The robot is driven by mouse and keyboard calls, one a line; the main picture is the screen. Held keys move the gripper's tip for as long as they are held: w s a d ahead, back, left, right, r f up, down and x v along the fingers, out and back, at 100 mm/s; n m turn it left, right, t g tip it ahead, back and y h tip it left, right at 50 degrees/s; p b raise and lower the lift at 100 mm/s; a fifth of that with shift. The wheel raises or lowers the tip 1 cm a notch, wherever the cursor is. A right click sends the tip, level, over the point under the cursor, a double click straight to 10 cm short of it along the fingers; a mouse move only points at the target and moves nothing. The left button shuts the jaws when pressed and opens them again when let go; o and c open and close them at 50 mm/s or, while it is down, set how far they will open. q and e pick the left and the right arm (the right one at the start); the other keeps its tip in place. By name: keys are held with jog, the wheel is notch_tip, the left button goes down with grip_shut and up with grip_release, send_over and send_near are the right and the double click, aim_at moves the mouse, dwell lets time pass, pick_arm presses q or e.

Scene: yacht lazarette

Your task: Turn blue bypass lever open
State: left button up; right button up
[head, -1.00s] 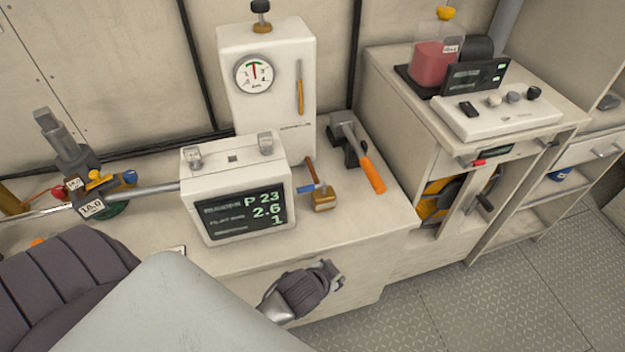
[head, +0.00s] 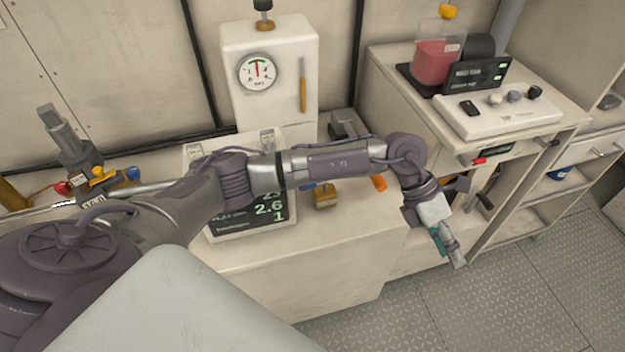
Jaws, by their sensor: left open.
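A brass valve block (head: 325,198) with a small blue lever (head: 308,186) sits on the bench right of the display box; my forearm partly covers it. A blue-ended handle (head: 132,174) also shows on the valve cluster (head: 80,165) at the left. I cannot tell from labels which of the two blue handles is the bypass lever. My left gripper (head: 447,247) is open and empty, pointing down past the bench's right end, well right of both handles. My left arm stretches across the bench in front of the display box. My right gripper is not in view.
The display box (head: 222,222) is partly hidden behind my arm. A white gauge housing (head: 270,100) stands behind it. An orange handle end (head: 379,183) shows below my forearm. A cabinet with a control panel (head: 497,112) stands right. The floor (head: 540,290) is clear.

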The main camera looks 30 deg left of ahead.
pick_arm(q)
jog(key=w+a+r+y, duration=0.2)
jog(key=a+y, duration=0.3)
jog(key=a, duration=0.5)
jog(key=w+a+r+n+y, duration=0.1)
jog(key=w+a+y, duration=0.25)
jog(key=a, duration=0.55)
jog(key=w+a+r+y, duration=0.2)
jog(key=a+y, duration=0.3)
jog(key=a, duration=0.5)
jog(key=x, duration=1.3)
jog(key=shift+a+f+p, duration=0.15)
jog(key=shift+p, duration=0.2)
grip_shut()
